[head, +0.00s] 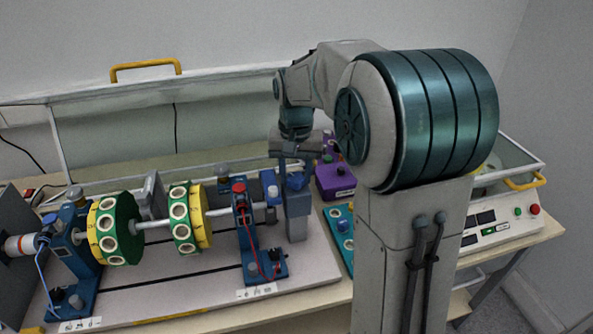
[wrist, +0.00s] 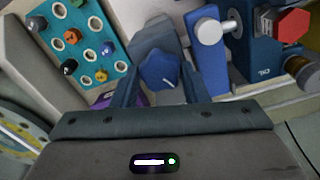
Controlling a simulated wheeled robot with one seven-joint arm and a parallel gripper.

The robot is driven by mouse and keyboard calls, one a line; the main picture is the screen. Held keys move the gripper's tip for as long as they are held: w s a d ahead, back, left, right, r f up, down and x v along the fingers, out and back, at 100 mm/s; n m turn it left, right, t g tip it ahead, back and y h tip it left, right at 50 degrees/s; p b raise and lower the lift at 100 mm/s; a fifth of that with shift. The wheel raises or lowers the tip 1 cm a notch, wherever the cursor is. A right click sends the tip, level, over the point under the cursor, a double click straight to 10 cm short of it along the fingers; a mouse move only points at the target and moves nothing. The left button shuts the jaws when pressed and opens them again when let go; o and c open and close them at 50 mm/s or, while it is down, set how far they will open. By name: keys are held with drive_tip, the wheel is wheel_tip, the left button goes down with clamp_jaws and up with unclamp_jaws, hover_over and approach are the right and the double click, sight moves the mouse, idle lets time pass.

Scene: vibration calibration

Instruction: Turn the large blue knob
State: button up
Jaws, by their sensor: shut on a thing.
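The large blue knob (wrist: 160,71) is star-shaped with a pale mark on its face. In the wrist view it sits between the two fingers of my gripper (wrist: 160,84), which is shut on it. In the head view my gripper (head: 292,168) points down at the knob (head: 298,182), on top of a grey block at the right end of the shaft rig. The fingers and my arm partly hide the contact there.
The shaft rig with green and yellow discs (head: 118,228) stands left of my gripper. A purple box (head: 336,182) and a teal panel with small coloured knobs (wrist: 88,50) are close by. A control panel (head: 490,228) with red and green buttons is at the right.

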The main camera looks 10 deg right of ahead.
sight(296, 177)
drive_tip(key=n, duration=0.6)
drive_tip(key=shift+r, duration=0.1)
idle(0.5)
drive_tip(key=o, duration=1)
drive_tip(key=shift+c, duration=0.2)
wheel_tip(296, 177, up, 14)
drive_tip(key=shift+p, duration=0.3)
drive_tip(key=s+f+m+t, duration=0.1)
drive_tip(key=s+f, duration=0.5)
drive_tip(key=s, duration=0.4)
drive_tip(key=s+f+m+t, duration=0.1)
drive_tip(key=s+f+t, duration=0.1)
drive_tip(key=s+f, duration=0.5)
drive_tip(key=s, duration=0.4)
drive_tip(key=shift+d+f+m, duration=0.15)
drive_tip(key=shift+f+m, duration=0.15)
